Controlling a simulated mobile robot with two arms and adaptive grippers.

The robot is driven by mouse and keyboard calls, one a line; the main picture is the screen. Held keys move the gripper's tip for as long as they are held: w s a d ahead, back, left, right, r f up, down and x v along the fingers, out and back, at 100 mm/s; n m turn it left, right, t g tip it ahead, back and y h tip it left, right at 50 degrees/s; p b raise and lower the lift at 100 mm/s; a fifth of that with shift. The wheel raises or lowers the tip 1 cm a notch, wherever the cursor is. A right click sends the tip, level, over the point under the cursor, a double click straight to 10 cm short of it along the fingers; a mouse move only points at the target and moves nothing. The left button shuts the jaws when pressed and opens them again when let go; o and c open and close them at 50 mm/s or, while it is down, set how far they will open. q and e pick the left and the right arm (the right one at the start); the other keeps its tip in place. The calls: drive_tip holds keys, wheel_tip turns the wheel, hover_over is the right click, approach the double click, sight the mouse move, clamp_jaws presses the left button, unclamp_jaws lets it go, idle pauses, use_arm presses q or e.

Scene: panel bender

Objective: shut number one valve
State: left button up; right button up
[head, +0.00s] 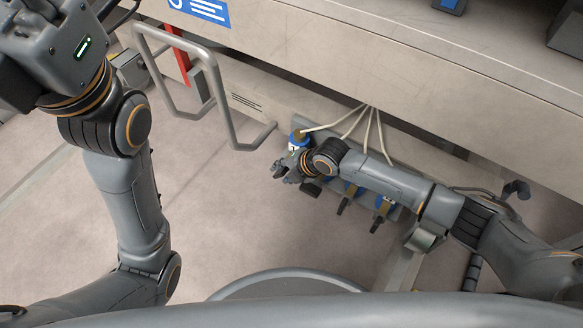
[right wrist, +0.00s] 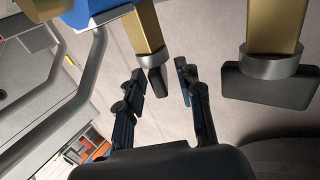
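A row of valves with blue bodies, brass stems and black handles hangs under the machine's edge. The leftmost valve (head: 298,141) has a blue and white body, and its lower part is hidden by my right gripper (head: 284,173). In the right wrist view, that gripper (right wrist: 163,88) is open. A narrow black handle (right wrist: 158,82) on a brass stem (right wrist: 146,28) shows in the gap between its fingers, with no clear contact. A neighbouring valve's broad black handle (right wrist: 268,86) is to the right. I cannot read any valve number. My left gripper's fingers are out of frame.
A bent grey tube rail (head: 215,90) stands left of the valves. Pale hoses (head: 378,130) run from the machine panel (head: 400,60) down to the valves. More black valve handles (head: 347,200) hang to the right, under my right forearm. The floor in front is clear.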

drive_tip(key=v, duration=1.1)
drive_tip(key=shift+d, duration=0.2)
drive_tip(key=shift+r, duration=0.15)
